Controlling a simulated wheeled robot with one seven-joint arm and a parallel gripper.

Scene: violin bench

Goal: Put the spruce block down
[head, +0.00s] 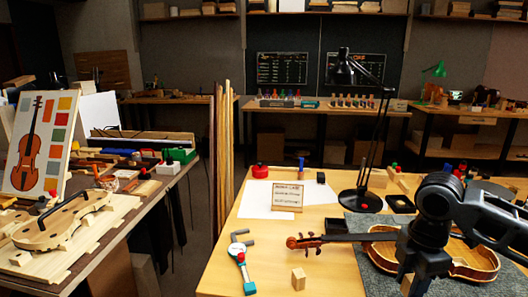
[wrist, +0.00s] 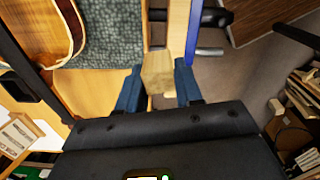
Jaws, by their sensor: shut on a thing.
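My gripper (wrist: 158,88) is shut on a pale wooden block, the spruce block (wrist: 156,70), which sits between its two blue fingers in the wrist view. Near the bench's front edge in the head view, a pale block (head: 406,285) shows just below my dark wrist; the fingers are hard to make out there. I cannot tell whether the held block touches anything below. Another small pale block (head: 298,278) stands on the wooden bench top (head: 330,268), left of my gripper.
A violin (head: 470,262) lies on a grey mat (head: 378,280) at the right; it also shows in the wrist view (wrist: 45,30). A black lamp (head: 362,200), a wooden sign (head: 287,196) and a teal-and-white tool (head: 240,262) stand or lie around.

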